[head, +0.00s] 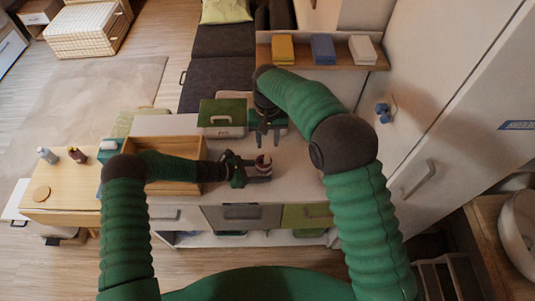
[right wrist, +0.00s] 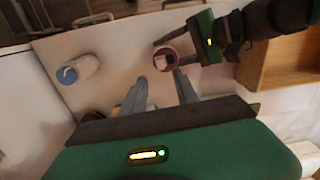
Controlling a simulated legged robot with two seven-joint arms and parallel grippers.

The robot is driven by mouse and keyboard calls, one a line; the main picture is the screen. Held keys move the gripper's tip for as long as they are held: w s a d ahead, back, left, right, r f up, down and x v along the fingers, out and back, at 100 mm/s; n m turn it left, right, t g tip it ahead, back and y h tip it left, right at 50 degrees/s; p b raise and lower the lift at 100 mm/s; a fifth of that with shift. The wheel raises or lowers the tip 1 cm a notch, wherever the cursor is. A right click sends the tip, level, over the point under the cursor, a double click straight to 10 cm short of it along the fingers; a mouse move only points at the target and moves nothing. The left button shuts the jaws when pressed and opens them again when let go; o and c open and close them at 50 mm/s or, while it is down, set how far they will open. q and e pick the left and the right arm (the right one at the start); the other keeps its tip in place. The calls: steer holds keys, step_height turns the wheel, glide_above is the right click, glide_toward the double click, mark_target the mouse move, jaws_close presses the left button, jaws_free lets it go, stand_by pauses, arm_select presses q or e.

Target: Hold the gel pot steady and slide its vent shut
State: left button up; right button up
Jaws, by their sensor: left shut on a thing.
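The gel pot (head: 264,160), a small dark maroon pot with a pale patch on top, stands on the white counter. It also shows in the right wrist view (right wrist: 167,61); the state of its vent is too small to tell. My left gripper (head: 265,172) comes from the left and is shut on the pot; it shows in the right wrist view too (right wrist: 160,50). My right gripper (head: 269,137) points down behind the pot, apart from it. Its two fingers (right wrist: 160,86) are spread and empty in the right wrist view.
A white bottle with a blue cap (right wrist: 82,68) lies or stands on the counter. A wooden open box (head: 190,186) is left of the pot. A green-lidded box (head: 222,114) stands behind. Drawers (head: 243,216) front the counter. A tall white cabinet (head: 425,120) stands at right.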

mark_target(268, 156)
step_height(268, 156, down, 9)
steer(key=shift+r, duration=0.2)
jaws_close()
steer(key=shift+d, duration=0.1)
stand_by(1.2)
